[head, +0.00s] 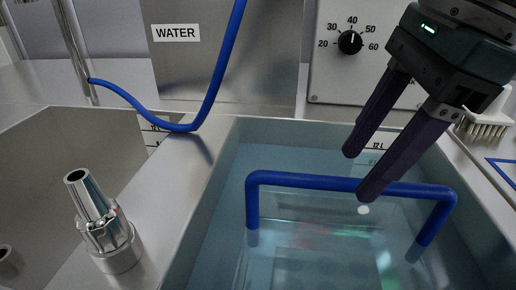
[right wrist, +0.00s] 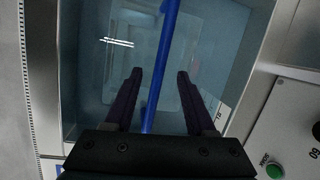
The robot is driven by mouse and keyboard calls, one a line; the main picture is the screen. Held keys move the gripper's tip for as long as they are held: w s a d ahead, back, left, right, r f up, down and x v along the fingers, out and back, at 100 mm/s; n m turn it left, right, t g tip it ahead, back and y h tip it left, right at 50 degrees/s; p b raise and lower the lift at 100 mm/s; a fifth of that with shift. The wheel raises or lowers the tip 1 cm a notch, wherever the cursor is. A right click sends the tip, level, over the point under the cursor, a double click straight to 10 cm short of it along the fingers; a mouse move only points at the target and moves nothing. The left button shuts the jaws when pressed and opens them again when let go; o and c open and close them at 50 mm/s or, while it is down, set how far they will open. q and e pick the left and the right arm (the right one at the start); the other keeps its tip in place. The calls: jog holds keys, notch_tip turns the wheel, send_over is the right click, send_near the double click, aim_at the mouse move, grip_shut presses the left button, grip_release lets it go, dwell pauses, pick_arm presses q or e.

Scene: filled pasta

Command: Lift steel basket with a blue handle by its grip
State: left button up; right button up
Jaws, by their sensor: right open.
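The basket's blue handle (head: 310,181) rises as a wide arch out of the water-filled basin (head: 228,160). The basket body below it shows only dimly through the water. My right gripper (head: 360,175) is open, with its two dark fingers pointing down at the handle's top bar, right of its middle. In the right wrist view, the blue handle (right wrist: 165,60) runs between the open fingers (right wrist: 158,75), apart from both. In the head view one fingertip overlaps the bar; I cannot tell if it touches. My left gripper is not in view.
A dial panel (head: 335,75) and a steel box labelled WATER (head: 185,70) stand behind the basin. A blue hose (head: 222,70) hangs down at the left. A metal nozzle fitting (head: 100,220) stands left of the basin. A white brush (head: 485,125) lies at the right.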

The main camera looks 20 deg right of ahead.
aim_at(347, 191)
jog(key=x, duration=0.3)
jog(key=b+x, duration=0.1)
jog(key=x, duration=0.3)
jog(key=shift+s+d+f, duration=0.15)
jog(key=shift+d+f, duration=0.05)
jog(key=shift+f, duration=0.15)
grip_shut()
jog(key=shift+r, duration=0.1)
dwell(0.9)
